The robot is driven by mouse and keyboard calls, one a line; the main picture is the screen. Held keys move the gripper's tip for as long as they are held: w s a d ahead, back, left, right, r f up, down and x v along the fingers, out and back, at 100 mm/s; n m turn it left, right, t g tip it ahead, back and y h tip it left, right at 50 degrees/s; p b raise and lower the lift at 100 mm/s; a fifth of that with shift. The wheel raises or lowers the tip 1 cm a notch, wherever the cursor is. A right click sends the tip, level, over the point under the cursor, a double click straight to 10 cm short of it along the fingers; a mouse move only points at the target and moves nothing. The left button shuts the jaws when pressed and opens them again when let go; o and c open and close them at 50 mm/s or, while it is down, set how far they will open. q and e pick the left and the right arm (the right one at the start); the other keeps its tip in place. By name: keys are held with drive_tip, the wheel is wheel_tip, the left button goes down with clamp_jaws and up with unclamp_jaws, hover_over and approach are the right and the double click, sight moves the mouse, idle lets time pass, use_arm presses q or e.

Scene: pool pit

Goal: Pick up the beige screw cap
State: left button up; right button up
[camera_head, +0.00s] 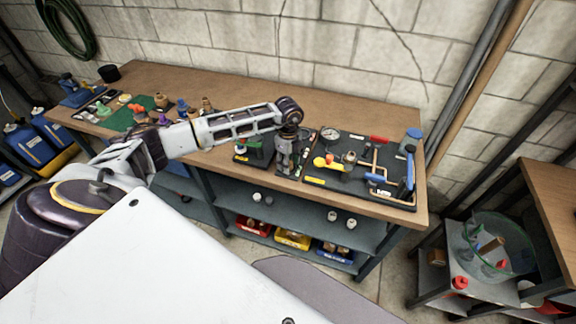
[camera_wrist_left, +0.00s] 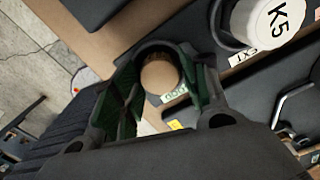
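The beige screw cap (camera_wrist_left: 160,77) shows as a round beige top in the left wrist view, with a dark rim around it. It lies between the fingertips of my left gripper (camera_wrist_left: 165,82), whose green inner pads stand apart on either side. I see no clear contact between pads and cap. In the head view my left gripper (camera_head: 285,168) points down at the workbench, between the dark trays, and hides the cap there. My right gripper is not in view.
The wooden workbench (camera_head: 235,90) holds a dark tool tray (camera_head: 322,182) with a gauge, clamp and red-yellow tool right of the gripper. A white K5 cap (camera_wrist_left: 270,20) is close by in the wrist view. Bottles and small parts crowd the bench's left.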

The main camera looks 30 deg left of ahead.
use_arm(q)
drive_tip(key=c, duration=0.4)
drive_tip(key=shift+o, duration=0.2)
wheel_tip(320, 180, up, 10)
drive_tip(key=b, duration=0.1)
idle(0.5)
drive_tip(key=shift+s+f, duration=0.1)
drive_tip(key=shift+s, duration=0.05)
idle(0.4)
drive_tip(key=shift+d, duration=0.15)
